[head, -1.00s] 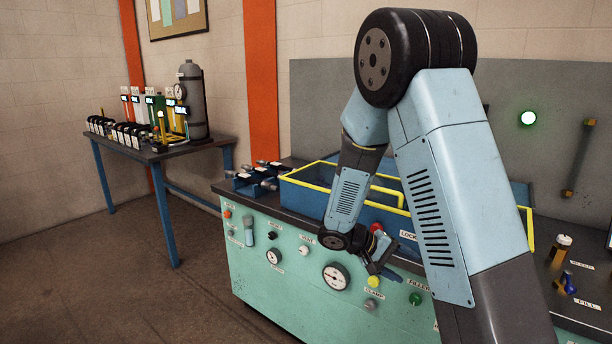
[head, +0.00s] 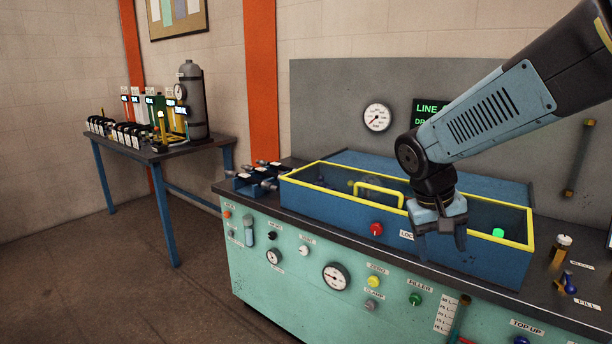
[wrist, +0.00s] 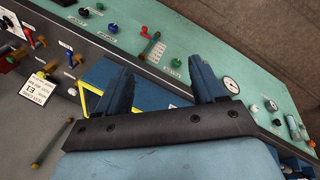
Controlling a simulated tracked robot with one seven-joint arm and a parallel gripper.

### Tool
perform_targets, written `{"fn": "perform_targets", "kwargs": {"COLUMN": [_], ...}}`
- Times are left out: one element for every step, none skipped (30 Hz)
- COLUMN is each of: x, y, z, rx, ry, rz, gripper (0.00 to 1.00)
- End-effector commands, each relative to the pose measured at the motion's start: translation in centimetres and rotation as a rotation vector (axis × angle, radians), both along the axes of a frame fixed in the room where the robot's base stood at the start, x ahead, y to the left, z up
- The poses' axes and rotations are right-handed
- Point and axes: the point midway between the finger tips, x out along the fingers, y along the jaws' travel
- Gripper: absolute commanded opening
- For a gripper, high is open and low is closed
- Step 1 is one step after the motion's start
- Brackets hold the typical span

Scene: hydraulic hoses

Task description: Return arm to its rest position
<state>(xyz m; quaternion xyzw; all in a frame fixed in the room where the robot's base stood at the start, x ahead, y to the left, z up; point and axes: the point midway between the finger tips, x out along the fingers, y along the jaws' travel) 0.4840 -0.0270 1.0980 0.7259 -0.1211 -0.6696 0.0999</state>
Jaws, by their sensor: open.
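My gripper (head: 440,238) is open and empty, its two fingers pointing down in front of the right part of the blue box's front wall in the head view. The arm reaches in from the upper right. In the wrist view my gripper (wrist: 160,90) shows its two fingers well apart with nothing between them. The blue box (head: 330,215) has a yellow-edged clear lid (head: 325,180), which lies closed over it. My gripper hides part of the lid and the front wall. Whether it touches the box cannot be told.
The green bench front (head: 300,300) carries several knobs and gauges, with a red knob (head: 376,229) on the box. A side table (head: 165,150) holds bottles at left. Floor between is clear.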

Motion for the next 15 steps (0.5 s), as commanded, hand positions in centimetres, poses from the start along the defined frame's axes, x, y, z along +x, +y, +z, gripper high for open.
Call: {"fn": "perform_targets", "kwargs": {"x": [-0.8, -1.2, -1.8, -2.2, -2.6, -3.2, -3.6, -4.0, -4.5, -5.0, -5.4, -5.9, -6.3, -6.6, -7.1], "y": [0.0, 0.1, 0.2, 0.3, 0.4, 0.6, 0.7, 0.8, 0.9, 1.0, 1.2, 1.4, 1.5, 1.6, 1.8], "z": [0.8, 1.2, 1.7, 2.0, 2.4, 2.9, 3.2, 3.6, 4.0, 4.4, 4.7, 5.2, 5.4, 5.7, 6.1], "rx": [0.029, 0.047, 0.068, 0.084, 0.100, 0.120, 0.135, 0.150, 0.168, 0.182, 0.193, 0.210, 0.223, 0.233, 0.246], "ry": [-0.030, -0.045, -0.066, -0.081, -0.096, -0.119, -0.136, -0.153, -0.176, -0.195, -0.213, -0.238, -0.257, -0.274, -0.297], "rz": [0.002, 0.005, 0.008, 0.012, 0.015, 0.020, 0.023, 0.028, 0.035, 0.038, 0.044, 0.051, 0.056, 0.061, 0.068], "gripper": [0.69, 0.69, 0.69, 0.69, 0.69, 0.69, 0.69, 0.69, 0.69, 0.69, 0.69, 0.69, 0.69, 0.69, 0.69]}}
